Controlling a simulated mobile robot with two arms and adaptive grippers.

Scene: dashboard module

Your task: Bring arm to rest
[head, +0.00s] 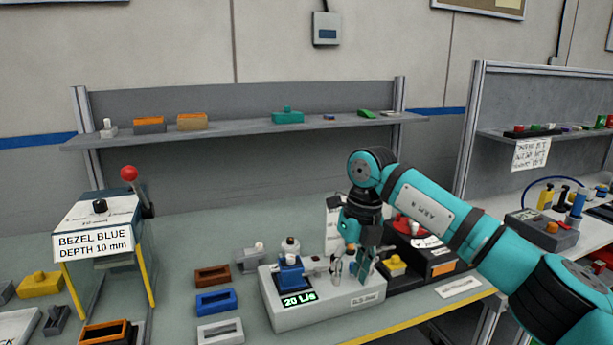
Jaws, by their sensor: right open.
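My right arm (435,205) comes in from the right edge. Its right gripper (359,272) points down over the right part of a grey module box (330,317) on the bench. The gripper is open, and its fingertips are close to small fittings on top of the box. I cannot tell whether they touch. The box carries a blue fitting (289,273) and a lit green display (299,299) reading about 20 L/s. My left gripper is not in view.
Brown (212,274), blue (216,301) and white (220,331) frames lie left of the box. A press-like stand (98,212) with a red-knobbed lever is further left. A shelf (240,129) runs along the back.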

